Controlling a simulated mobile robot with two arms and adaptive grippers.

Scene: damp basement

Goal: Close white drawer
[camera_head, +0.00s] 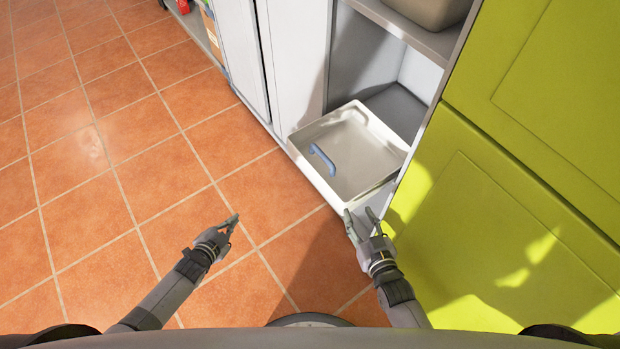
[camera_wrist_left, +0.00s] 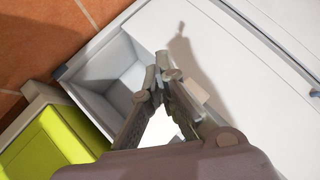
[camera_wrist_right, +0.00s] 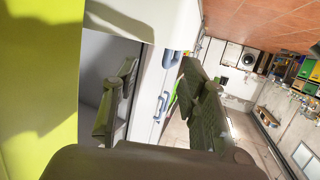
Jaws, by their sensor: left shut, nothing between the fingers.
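The white drawer (camera_head: 378,179) is pulled out at the bottom of the white cabinet in the head view, and its inside looks empty. A blue handle (camera_head: 322,159) shows on it. My right gripper (camera_head: 359,212) is open at the drawer's near right corner; I cannot tell if it touches. In the right wrist view, its fingers (camera_wrist_right: 158,78) are spread, with a pale panel and a handle (camera_wrist_right: 160,106) between them. My left gripper (camera_head: 235,220) is shut and empty over the floor, left of the drawer. Its closed fingers show in the left wrist view (camera_wrist_left: 163,72).
A yellow-green cabinet (camera_head: 560,110) stands close on the right. A shelf (camera_head: 415,32) above the drawer holds a beige container (camera_head: 432,8). White cabinet doors (camera_head: 290,55) continue to the left. The tiled floor (camera_head: 100,150) at left is clear.

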